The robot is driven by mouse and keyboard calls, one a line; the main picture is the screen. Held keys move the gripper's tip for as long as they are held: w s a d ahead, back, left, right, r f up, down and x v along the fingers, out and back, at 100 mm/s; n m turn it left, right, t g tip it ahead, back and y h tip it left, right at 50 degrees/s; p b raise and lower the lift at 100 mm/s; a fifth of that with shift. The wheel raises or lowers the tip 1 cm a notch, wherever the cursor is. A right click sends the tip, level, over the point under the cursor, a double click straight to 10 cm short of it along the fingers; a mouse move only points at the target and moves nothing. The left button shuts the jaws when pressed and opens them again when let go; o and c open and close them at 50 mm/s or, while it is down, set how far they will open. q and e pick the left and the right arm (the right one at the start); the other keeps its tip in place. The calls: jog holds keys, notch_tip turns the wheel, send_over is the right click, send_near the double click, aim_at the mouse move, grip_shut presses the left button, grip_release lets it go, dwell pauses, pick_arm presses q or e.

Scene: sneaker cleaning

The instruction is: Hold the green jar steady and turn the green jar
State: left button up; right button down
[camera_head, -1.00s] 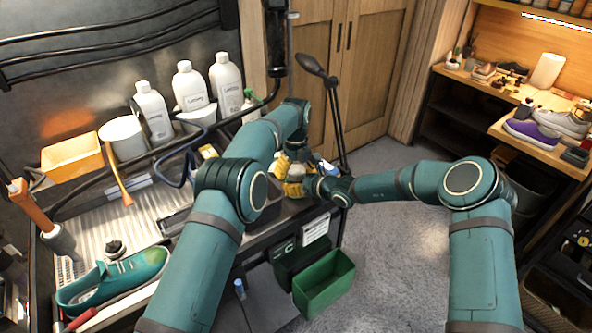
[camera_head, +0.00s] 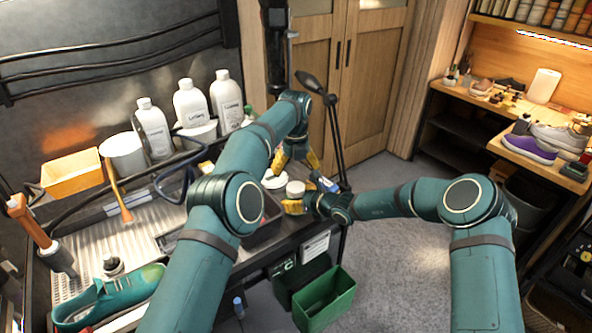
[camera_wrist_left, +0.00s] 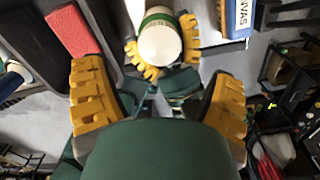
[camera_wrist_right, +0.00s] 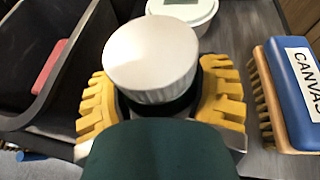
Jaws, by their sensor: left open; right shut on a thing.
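The green jar (camera_head: 296,188) shows a white lid on top in the head view. My right gripper (camera_head: 294,206) is shut around its body from the side. In the left wrist view the jar (camera_wrist_left: 160,42) shows a white top and a green band, with yellow right fingers on both sides. In the right wrist view the white lid (camera_wrist_right: 150,55) sits on a dark green body between the fingers, and looks upright. My left gripper (camera_head: 297,160) is open and empty above the jar, apart from it. Its spread fingers also show in the left wrist view (camera_wrist_left: 158,95).
A blue brush marked CANVAS (camera_wrist_right: 288,85) lies beside the jar. A white round container (camera_wrist_right: 187,10) is close behind it. A black tray (camera_wrist_right: 85,25) holds a red block (camera_wrist_right: 49,68). White bottles (camera_head: 190,103) stand at the back. A green bin (camera_head: 325,300) is below the edge.

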aim_at(296, 187)
pick_arm(q)
jog(key=shift+f, duration=3.55)
jog(key=c, duration=1.3)
jog(key=shift+n, duration=1.8)
jog(key=o, duration=1.3)
jog(key=shift+c, duration=0.2)
jog(key=shift+r, duration=0.1)
